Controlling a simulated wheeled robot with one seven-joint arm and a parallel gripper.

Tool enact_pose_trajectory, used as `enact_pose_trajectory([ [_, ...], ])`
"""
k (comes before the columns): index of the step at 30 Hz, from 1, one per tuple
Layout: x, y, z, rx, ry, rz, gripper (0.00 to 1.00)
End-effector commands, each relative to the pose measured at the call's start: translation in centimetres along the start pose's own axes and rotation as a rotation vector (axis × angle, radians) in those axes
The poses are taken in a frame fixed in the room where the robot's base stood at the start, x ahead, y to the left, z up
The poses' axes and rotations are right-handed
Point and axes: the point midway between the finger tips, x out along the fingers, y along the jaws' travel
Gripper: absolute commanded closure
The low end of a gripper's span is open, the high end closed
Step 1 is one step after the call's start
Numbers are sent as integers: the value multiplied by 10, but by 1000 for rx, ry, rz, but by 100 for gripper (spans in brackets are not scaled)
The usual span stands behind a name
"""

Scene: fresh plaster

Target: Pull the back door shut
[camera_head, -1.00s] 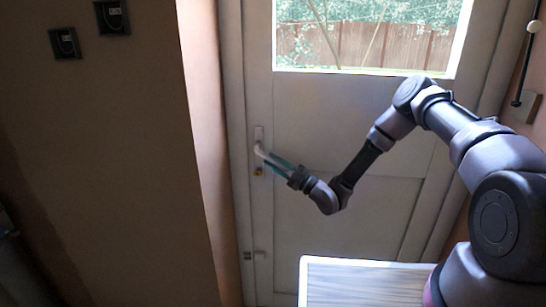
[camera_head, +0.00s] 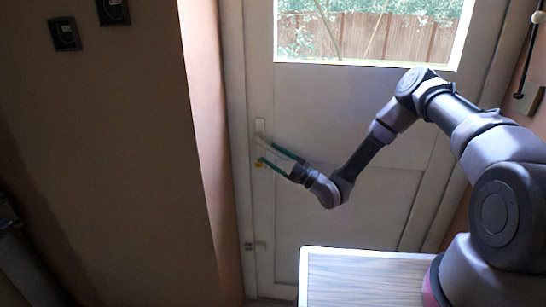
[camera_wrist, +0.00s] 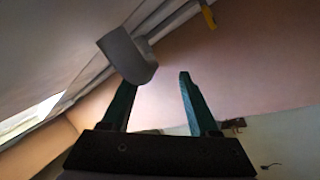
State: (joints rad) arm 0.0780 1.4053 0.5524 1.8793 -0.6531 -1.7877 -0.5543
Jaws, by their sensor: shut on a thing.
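The back door (camera_head: 340,110) is a white panelled door with a window at the top. It stands in its white frame, and I cannot tell whether a narrow gap remains. A pale lever handle (camera_head: 264,140) sits near its left edge, above a yellow key or lock piece (camera_head: 259,165). My gripper (camera_head: 267,154) is at the lever, with teal fingers on either side of it, shut on it. In the wrist view, the grey lever end (camera_wrist: 128,56) covers the tip of the left finger. The contact itself is partly hidden.
A table with a striped wooden top (camera_head: 365,280) stands in front of the door at the lower right. A brown wall (camera_head: 120,170) fills the left, with dark switch plates (camera_head: 65,34) on it. A cord with a knob (camera_head: 532,27) hangs at the right.

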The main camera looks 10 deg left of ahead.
Motion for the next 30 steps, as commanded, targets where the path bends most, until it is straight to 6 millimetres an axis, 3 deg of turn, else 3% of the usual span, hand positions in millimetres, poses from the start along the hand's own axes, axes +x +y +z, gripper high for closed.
enact_pose_trajectory([
  [16,-95,-1,0,2,-4,-1,45],
  [21,-105,-2,-1,3,0,-2,45],
  [30,-106,-2,-1,2,0,-2,45],
])
